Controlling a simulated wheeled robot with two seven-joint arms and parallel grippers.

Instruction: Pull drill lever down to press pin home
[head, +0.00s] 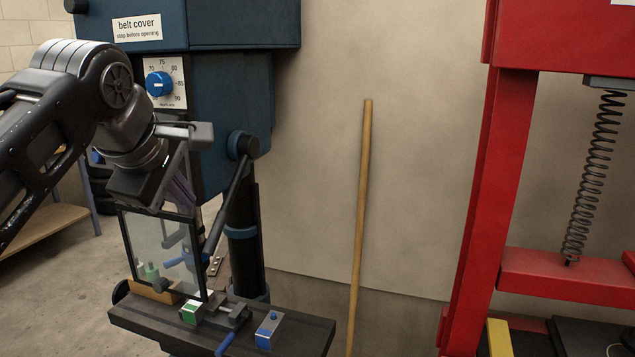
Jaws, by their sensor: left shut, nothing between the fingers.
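The blue drill press (232,95) stands left of centre. Its dark lever (228,205) slants down and to the left from a round hub (243,146) on the right side of the head. My left gripper (181,196) is in front of the drill head, left of the lever, at the top of a clear guard (150,245). It is shut and empty, and appears apart from the lever. A small vise (235,313) and a green block (192,313) sit on the dark drill table (145,318). I cannot make out the pin. My right gripper is out of view.
A blue-marked metal block (266,330) sits on the right of the drill table. A wooden pole (362,215) leans on the wall. A red press frame (487,200) with a spring (592,170) stands at right. A wooden shelf (45,228) is at far left.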

